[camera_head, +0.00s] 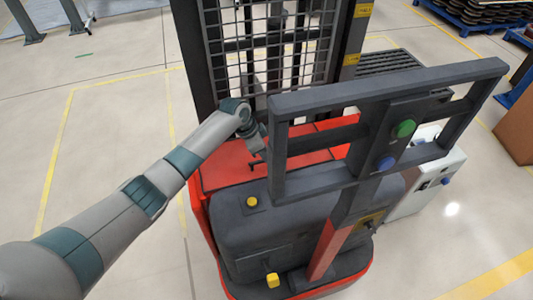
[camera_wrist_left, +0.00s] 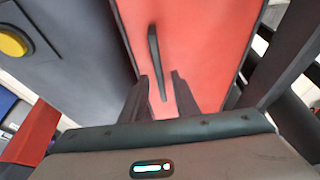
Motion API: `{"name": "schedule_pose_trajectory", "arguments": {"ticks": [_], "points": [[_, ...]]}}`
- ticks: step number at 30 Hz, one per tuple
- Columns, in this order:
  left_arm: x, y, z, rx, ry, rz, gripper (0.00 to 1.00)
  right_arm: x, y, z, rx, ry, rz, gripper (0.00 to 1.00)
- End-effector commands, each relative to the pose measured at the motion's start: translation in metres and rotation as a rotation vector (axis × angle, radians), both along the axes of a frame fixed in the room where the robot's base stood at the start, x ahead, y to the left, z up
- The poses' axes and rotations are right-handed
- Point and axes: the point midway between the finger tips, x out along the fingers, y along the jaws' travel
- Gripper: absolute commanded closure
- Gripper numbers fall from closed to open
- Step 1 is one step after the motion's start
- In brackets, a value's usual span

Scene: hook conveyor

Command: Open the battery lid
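The battery lid (camera_head: 222,169) is a red panel on top of the forklift, between the mast and the dark grey body; in the left wrist view its red surface (camera_wrist_left: 205,40) fills the upper middle. A thin black handle (camera_wrist_left: 155,55) runs along the lid there. My left gripper (camera_head: 257,157) is over the lid, just left of the grey frame. In the wrist view its two dark fingers (camera_wrist_left: 159,80) are apart, with the lower end of the handle between them and gaps showing on both sides. Whether the fingers touch the lid cannot be told. My right gripper is not in view.
The forklift's grey guard frame (camera_head: 395,85) stands close to the right of my left gripper. The black mast with its mesh (camera_head: 265,45) rises behind the lid. A yellow button (camera_head: 252,201) sits on the grey body (camera_head: 300,215). Floor left of the forklift is clear.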

Motion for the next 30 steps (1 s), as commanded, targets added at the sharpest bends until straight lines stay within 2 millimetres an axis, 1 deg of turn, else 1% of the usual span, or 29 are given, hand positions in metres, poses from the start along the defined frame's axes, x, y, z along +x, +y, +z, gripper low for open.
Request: {"name": "schedule_pose_trajectory", "arguments": {"ticks": [5, 6, 8, 9, 20, 26, 30], "points": [[0.0, 0.0, 0.0, 0.0, 0.0, 0.0, 0.72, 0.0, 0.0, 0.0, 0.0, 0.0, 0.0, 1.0], [0.0, 0.0, 0.0, 0.0, 0.0, 0.0, 0.77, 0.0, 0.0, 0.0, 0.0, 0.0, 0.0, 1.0], [0.0, 0.0, 0.0, 0.0, 0.0, 0.0, 0.91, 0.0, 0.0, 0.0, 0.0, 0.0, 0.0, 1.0], [0.0, 0.0, 0.0, 0.0, 0.0, 0.0, 1.0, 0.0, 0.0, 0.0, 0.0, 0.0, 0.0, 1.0], [0.001, 0.0, 0.002, -0.004, 0.011, -0.001, 1.0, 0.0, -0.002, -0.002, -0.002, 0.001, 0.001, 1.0], [0.006, 0.002, 0.01, -0.023, 0.054, 0.001, 1.0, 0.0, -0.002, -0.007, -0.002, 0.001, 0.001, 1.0], [0.012, 0.004, 0.018, -0.045, 0.106, 0.001, 1.0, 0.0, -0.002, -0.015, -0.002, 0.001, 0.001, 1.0]]}}
